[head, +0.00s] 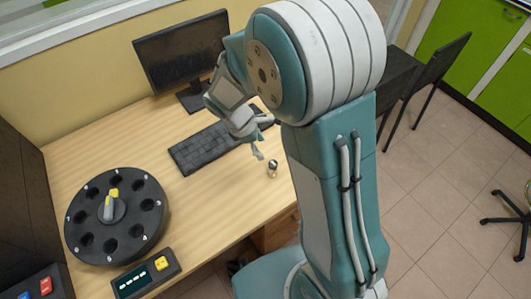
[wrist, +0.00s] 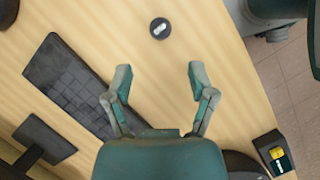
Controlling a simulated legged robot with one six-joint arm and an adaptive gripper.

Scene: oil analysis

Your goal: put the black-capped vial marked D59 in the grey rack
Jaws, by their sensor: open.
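A small vial (head: 272,170) stands on the wooden desk near its right edge in the head view. From above in the wrist view, the vial (wrist: 160,29) shows a round black cap with a white mark that is too small to read. My gripper (wrist: 160,78) is open and empty, with the vial ahead of its fingertips and apart from them. In the head view my gripper (head: 262,140) hangs above the desk, just behind the vial. I do not see a grey rack in either view.
A round black carousel (head: 149,187) with several holes and a yellow-tipped knob stands at left. A small display box (head: 146,277) is in front of it. A keyboard (head: 205,147) and monitor (head: 182,55) stand behind. The desk between carousel and vial is clear.

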